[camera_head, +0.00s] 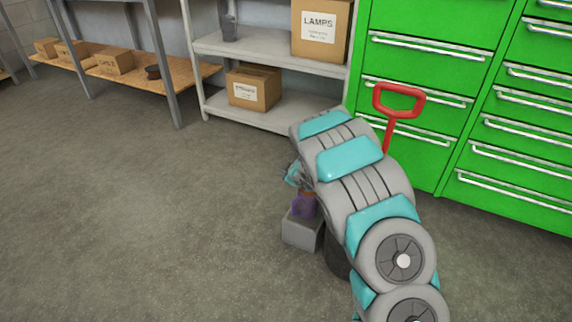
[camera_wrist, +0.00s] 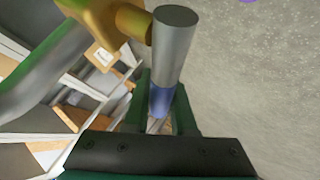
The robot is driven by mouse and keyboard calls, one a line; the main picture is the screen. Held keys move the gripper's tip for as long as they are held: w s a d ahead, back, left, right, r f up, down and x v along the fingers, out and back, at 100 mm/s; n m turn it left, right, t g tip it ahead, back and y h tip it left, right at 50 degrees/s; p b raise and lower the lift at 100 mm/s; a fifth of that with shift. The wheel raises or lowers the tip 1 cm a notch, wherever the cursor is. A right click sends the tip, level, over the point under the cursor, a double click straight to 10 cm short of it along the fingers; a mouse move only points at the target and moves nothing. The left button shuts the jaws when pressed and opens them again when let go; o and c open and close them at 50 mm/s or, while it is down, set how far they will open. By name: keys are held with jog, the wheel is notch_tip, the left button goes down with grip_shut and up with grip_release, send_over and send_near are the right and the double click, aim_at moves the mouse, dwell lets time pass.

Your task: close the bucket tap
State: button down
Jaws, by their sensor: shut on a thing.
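In the wrist view, my gripper (camera_wrist: 162,98) has its green fingers on either side of a grey round bar (camera_wrist: 174,45) with a blue-purple lower part. The bar is the tap's handle as far as I can tell. A brass-yellow tap body (camera_wrist: 105,18) adjoins the bar at the upper left, and a curved grey pipe (camera_wrist: 40,75) runs along the left. In the head view my gripper (camera_head: 294,176) is small and partly hidden by my arm. A dark bucket (camera_head: 336,256) shows only in part behind my arm. The tap's opening and full handle angle cannot be made out.
A grey block (camera_head: 299,232) with a purple item (camera_head: 304,207) on it stands beside the bucket. A red handle (camera_head: 398,88) rises before green drawer cabinets (camera_head: 425,65). Grey shelves (camera_head: 262,42) hold cardboard boxes. The floor (camera_head: 140,220) at left is clear.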

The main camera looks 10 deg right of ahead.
jog(key=shift+s+d+f+n+g+h+p, duration=0.1)
jog(key=shift+f+n+g+h+p, duration=0.4)
jog(key=shift+f+g+h+p, duration=0.6)
jog(key=c, duration=0.7)
grip_release()
jog(key=shift+f, duration=0.1)
jog(key=shift+c, duration=0.2)
jog(key=v, duration=0.8)
jog(key=shift+f, duration=0.1)
